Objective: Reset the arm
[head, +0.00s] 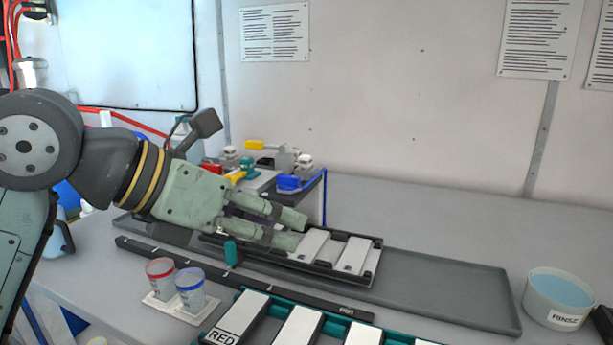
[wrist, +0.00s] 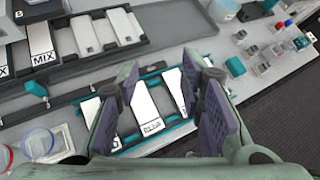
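My gripper (head: 298,230) hangs over the table in the head view, its fingers pointing right, in front of a black tray (head: 374,266) with white blocks. The wrist view shows the finger pads of my gripper (wrist: 163,78) well apart with nothing held between them. Beyond and below them lies a teal rack (wrist: 165,129) with white labelled plates, one plate (wrist: 146,107) showing in the gap. How high the fingers are above the table is hard to tell.
Red-rimmed (head: 161,278) and blue-rimmed (head: 191,290) cups stand at the front left. A dark bar (head: 300,298) runs along the table. A rinse tub (head: 558,300) stands at the right. The long grey tray (head: 455,292) is bare on its right. Coloured valves (head: 290,160) stand behind.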

